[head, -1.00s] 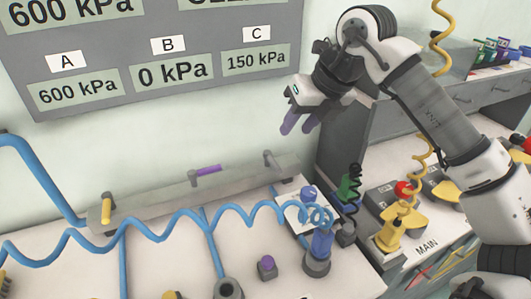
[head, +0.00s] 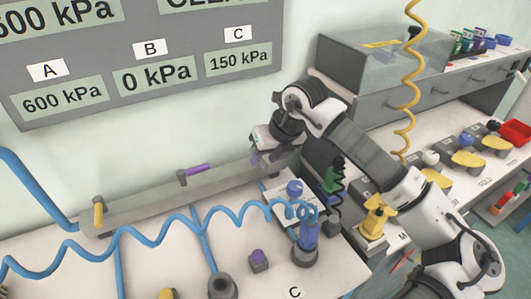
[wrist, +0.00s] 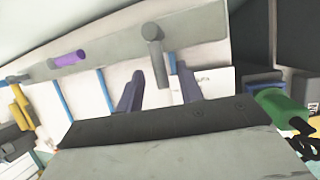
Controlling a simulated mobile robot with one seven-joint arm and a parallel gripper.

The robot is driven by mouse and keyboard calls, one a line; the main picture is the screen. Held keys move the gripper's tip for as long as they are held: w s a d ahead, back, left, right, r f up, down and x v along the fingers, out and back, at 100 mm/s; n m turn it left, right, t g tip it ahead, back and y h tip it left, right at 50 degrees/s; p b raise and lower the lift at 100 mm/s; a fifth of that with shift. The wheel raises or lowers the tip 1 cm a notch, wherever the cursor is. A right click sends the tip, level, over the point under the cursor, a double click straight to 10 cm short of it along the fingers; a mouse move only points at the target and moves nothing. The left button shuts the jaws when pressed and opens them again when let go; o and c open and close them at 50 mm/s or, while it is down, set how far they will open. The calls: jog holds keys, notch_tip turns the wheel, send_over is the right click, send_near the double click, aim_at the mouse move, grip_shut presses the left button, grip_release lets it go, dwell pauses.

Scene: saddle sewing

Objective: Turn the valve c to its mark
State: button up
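Valve c is the grey lever (wrist: 157,60) at the right end of the grey manifold bar (wrist: 95,53) in the wrist view. It points down in that picture, and its lower end appears between my two fingertips. I cannot tell if the fingers touch it. My gripper (wrist: 160,76) is open, with two dark purple fingers apart. In the head view my gripper (head: 258,160) is at the right end of the bar and hides the lever. The wall display (head: 150,55) reads C 150 kPa, B 0 kPa and A 600 kPa. I cannot make out the mark.
A purple lever (head: 195,170) and a yellow lever (head: 99,214) sit further left on the bar. A coiled blue hose (head: 150,232) crosses the bench in front. A blue cylinder (head: 308,237) stands near the right edge, and a green part (head: 333,178) is beyond it.

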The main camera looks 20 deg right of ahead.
jog(key=shift+f, duration=0.15)
jog(key=shift+c, duration=0.5)
grip_shut()
